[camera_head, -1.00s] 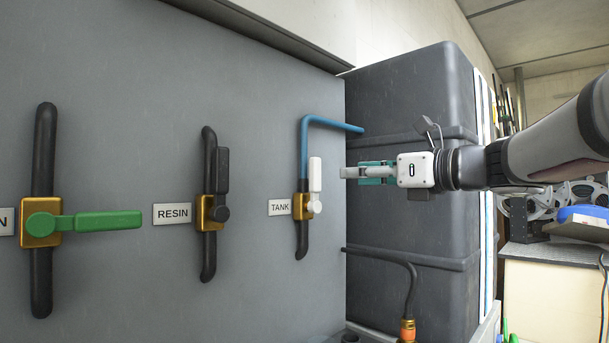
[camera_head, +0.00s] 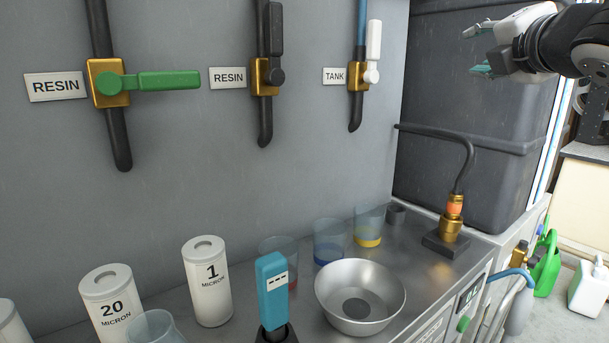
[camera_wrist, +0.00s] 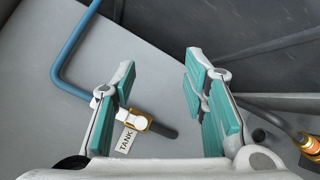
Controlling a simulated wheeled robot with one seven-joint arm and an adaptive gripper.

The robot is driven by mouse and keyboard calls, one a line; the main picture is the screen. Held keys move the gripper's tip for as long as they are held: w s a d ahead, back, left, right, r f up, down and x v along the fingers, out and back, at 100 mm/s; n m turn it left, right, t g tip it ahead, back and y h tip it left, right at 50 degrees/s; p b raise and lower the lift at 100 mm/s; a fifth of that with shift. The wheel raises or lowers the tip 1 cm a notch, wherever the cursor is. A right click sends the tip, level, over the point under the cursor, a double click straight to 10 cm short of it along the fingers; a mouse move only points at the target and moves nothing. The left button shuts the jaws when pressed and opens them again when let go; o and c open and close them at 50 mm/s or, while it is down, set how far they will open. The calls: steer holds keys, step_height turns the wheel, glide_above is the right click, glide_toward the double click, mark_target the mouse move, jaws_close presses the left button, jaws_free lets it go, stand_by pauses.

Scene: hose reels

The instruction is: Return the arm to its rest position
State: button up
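My gripper (camera_head: 480,50) is at the upper right in the head view, in front of the dark grey tank (camera_head: 470,100). Its two teal-padded fingers stand apart with nothing between them; the wrist view shows the same open gap (camera_wrist: 165,110). The TANK valve's white handle (camera_head: 374,45) points up along its pipe, left of my gripper and apart from it. In the wrist view this valve (camera_wrist: 138,120) lies beyond the left finger, partly hidden by it.
A green-handled valve (camera_head: 150,81) and a black-handled valve (camera_head: 274,45) sit on the grey wall. Below, the counter holds a steel bowl (camera_head: 360,290), a teal meter (camera_head: 272,285), white filter cartridges (camera_head: 207,280), beakers (camera_head: 330,240) and a brass hose fitting (camera_head: 452,215).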

steer(key=s+f+m+g+h, duration=0.2)
steer(key=s+f+m+g, duration=0.3)
steer(key=s+f+m, duration=0.4)
steer(key=s+f+m+g+h, duration=0.1)
steer(key=s+f+m+g, duration=0.45)
steer(key=f, duration=0.55)
steer(key=s+a+f+m+g+y, duration=0.1)
steer(key=s+a+f+m+g, duration=0.2)
steer(key=s+f, duration=0.35)
steer(key=s+a+f+m+g+y, duration=0.2)
steer(key=s+a+f+m, duration=0.15)
steer(key=s, duration=0.55)
steer(key=s+a+f+m+g+y, duration=0.1)
steer(key=s+a+f+m+g, duration=0.25)
steer(key=s, duration=0.45)
step_height(320, 180, up, 34)
steer(key=t+p, duration=0.5)
steer(key=p, duration=2.7)
steer(key=shift+d+n, duration=0.35)
steer(key=shift+d, duration=0.05)
steer(key=shift+w+f, duration=0.1)
steer(key=shift+f, duration=0.05)
steer(key=shift+c, duration=0.2)
steer(key=shift+c, duration=0.6)
steer(key=shift+a, duration=0.15)
